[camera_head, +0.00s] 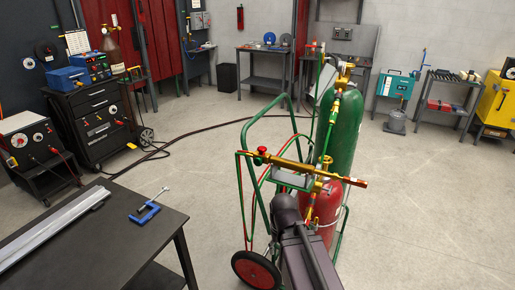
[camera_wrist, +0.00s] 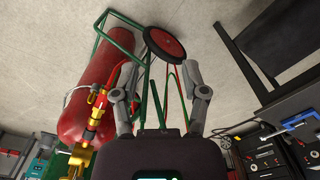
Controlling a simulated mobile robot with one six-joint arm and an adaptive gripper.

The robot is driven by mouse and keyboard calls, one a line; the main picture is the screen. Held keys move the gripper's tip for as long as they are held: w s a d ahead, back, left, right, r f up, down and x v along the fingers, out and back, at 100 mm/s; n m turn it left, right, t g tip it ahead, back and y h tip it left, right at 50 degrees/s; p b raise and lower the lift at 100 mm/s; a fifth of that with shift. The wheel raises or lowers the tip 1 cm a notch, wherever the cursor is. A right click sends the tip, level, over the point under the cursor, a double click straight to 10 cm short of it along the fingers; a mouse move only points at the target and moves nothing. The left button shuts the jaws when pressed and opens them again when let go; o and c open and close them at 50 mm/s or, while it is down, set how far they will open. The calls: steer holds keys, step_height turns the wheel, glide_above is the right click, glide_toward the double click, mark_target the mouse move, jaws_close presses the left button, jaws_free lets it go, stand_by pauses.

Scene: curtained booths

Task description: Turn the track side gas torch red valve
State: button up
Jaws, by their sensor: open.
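A gas torch with a brass body (camera_head: 310,168) lies across the upper part of a green-framed cylinder cart (camera_head: 243,195) in the head view. A red valve knob (camera_head: 261,151) sits near the torch's left end. A green cylinder (camera_head: 345,135) and a red cylinder (camera_head: 325,207) stand on the cart; the red one also shows in the wrist view (camera_wrist: 98,80). My dark arm reaches up from the bottom, just below the torch. My gripper (camera_wrist: 160,95) is open and empty in the wrist view, with cart tubes and hoses beyond its fingers. I cannot make out the red knob there.
A dark table (camera_head: 120,235) at the lower left holds a blue clamp (camera_head: 146,212) and a metal bar. Black tool cabinets line the left wall. Brass fittings (camera_wrist: 93,120) stand left of my gripper in the wrist view. The floor right of the cart is clear.

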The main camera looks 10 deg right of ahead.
steer(key=shift+a, duration=0.1)
steer(key=o, duration=0.3)
steer(key=shift+o, duration=0.4)
steer(key=shift+w+r, duration=0.1)
step_height(320, 180, up, 34)
steer(key=f+n+p, duration=0.1)
steer(key=n+p, duration=0.8)
steer(key=p, duration=2.5)
glide_above(262, 147)
steer(key=shift+r, duration=0.25)
steer(key=shift+f+b, duration=0.25)
steer(key=shift+b, duration=0.15)
step_height(262, 147, down, 13)
steer(key=b, duration=1.3)
steer(key=shift+f, duration=0.2)
